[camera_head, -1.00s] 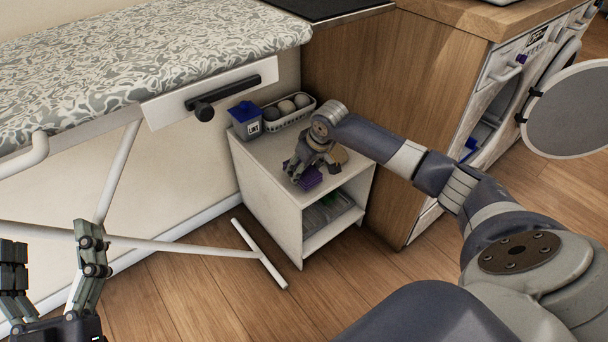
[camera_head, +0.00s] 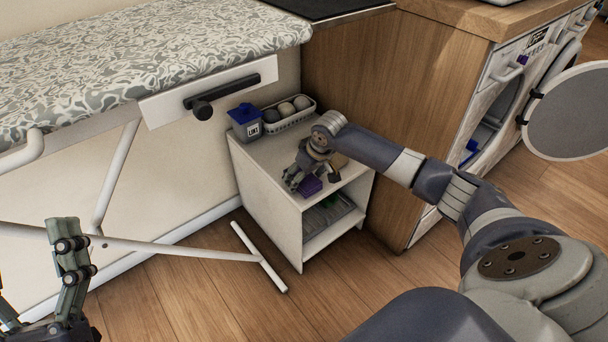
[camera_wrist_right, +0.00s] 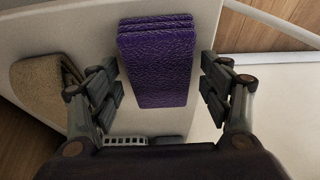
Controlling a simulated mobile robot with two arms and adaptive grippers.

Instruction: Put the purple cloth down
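The purple cloth (camera_wrist_right: 157,64) is a folded stack on the white shelf unit's top in the right wrist view. It also shows in the head view (camera_head: 311,185), partly hidden by my right gripper (camera_head: 308,180). In the right wrist view my right gripper (camera_wrist_right: 165,90) is open, with its fingers apart on either side of the cloth and gaps showing between them and it. My left gripper (camera_head: 40,280) is empty at the lower left of the head view, with its fingers wide apart.
The white shelf unit (camera_head: 267,197) also bears a blue-lidded box (camera_head: 245,122), a white basket (camera_head: 290,119) of balls and a tan folded cloth (camera_wrist_right: 47,84). An ironing board (camera_head: 150,50) stands left; a wooden cabinet (camera_head: 375,90) and washing machine are right.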

